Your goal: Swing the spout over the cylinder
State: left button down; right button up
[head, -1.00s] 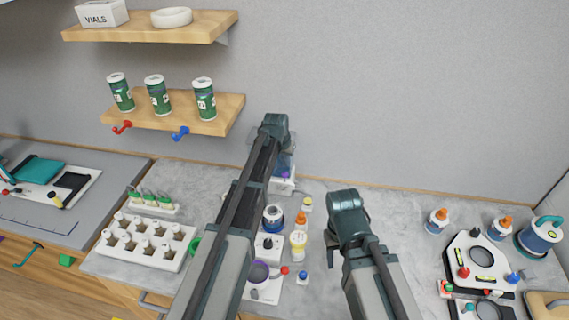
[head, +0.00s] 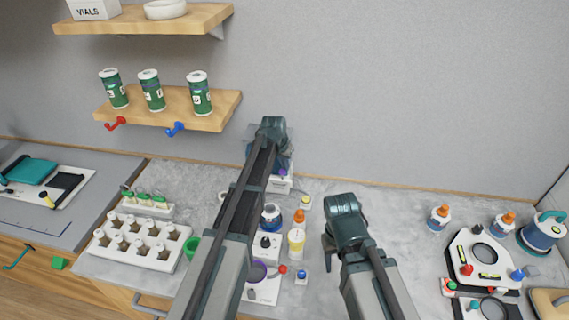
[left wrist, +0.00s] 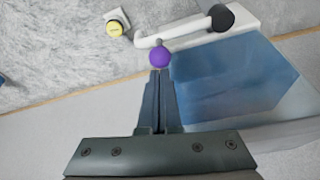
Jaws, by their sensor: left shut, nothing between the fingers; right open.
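In the left wrist view a white bent tube, which looks like the spout (left wrist: 185,32), runs along a white base with a black knob (left wrist: 222,18) at one end. A purple ball (left wrist: 160,57) sits by its other end. My left gripper (left wrist: 160,78) is shut and empty, its tips just below the ball in the picture; I cannot tell if they touch it. A clear blue tank (left wrist: 225,80) stands beside the fingers. In the head view my left arm covers much of this device. My right gripper (head: 335,245) is over the counter, its fingers mostly hidden. I cannot identify the cylinder.
A white rack (head: 140,243) stands left of my left arm. More bottles and a white-and-black device (head: 480,262) stand at the right. A low shelf (head: 165,112) hangs on the wall.

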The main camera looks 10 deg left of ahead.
pick_arm(q)
jog(key=shift+s+m, duration=0.35)
jog(key=shift+m, duration=0.05)
jog(key=s+a+m+g+h, duration=0.1)
jog(key=s+a+m+h, duration=0.1)
jog(key=s+m, duration=0.5)
jog(key=shift+s+a+m+g, duration=0.3)
jog(key=shift+a+m+g, duration=0.1)
jog(key=shift+a+m, duration=0.2)
dwell(0.5)
dwell(0.4)
